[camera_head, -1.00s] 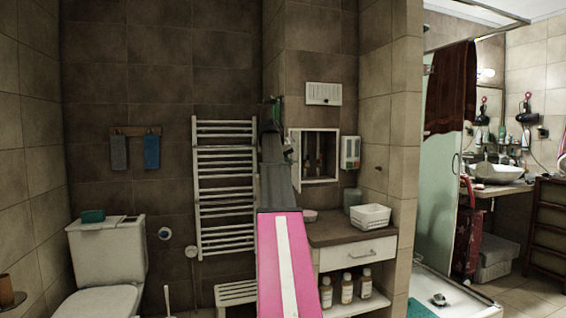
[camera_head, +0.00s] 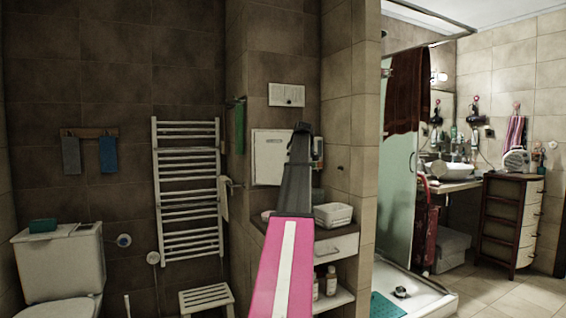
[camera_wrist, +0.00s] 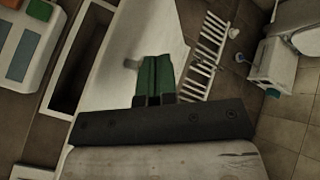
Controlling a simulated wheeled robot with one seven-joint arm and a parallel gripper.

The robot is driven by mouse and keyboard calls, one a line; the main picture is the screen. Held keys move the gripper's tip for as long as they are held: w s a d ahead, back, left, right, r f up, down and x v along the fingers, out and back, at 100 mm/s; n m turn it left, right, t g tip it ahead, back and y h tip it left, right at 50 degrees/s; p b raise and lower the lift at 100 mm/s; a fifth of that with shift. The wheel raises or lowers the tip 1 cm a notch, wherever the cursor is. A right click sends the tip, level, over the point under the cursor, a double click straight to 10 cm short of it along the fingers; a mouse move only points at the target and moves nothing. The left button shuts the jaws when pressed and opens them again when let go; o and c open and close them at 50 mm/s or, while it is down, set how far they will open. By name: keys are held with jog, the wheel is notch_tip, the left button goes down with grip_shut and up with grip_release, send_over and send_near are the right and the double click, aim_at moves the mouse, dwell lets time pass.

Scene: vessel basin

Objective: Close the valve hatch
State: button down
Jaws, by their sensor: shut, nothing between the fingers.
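The valve hatch is a white door (camera_head: 268,152) on the wall niche, partly hidden by my arm in the head view, where it looks nearly flush. In the wrist view the white door (camera_wrist: 132,38) stands ajar, with a dark gap (camera_wrist: 80,62) between it and the frame at the left. A small blurred grey handle (camera_wrist: 131,64) shows on the door. My gripper (camera_wrist: 157,62) has green fingers, shut and empty, in front of the door's face. I cannot tell whether they touch it. In the head view the fingers are hidden behind my arm.
A dispenser (camera_wrist: 28,42) is beside the niche. A white basket (camera_head: 333,215) stands on the counter below. A towel rail (camera_head: 188,190) and a toilet (camera_head: 62,265) are at the left; a stool (camera_head: 206,299) is under the rail. Floor (camera_head: 500,295) shows clear at the right.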

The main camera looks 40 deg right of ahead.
jog(key=w+d+n+y, duration=0.2)
jog(key=w+d+n, duration=0.1)
jog(key=w+d, duration=0.3)
jog(key=w+d+n+y, duration=0.2)
jog(key=w+d, duration=0.3)
jog(key=d, duration=0.5)
jog(key=shift+w+n+t, duration=0.3)
jog(key=shift+w+n, duration=0.05)
jog(key=shift+n, duration=0.15)
jog(key=shift+a, duration=0.1)
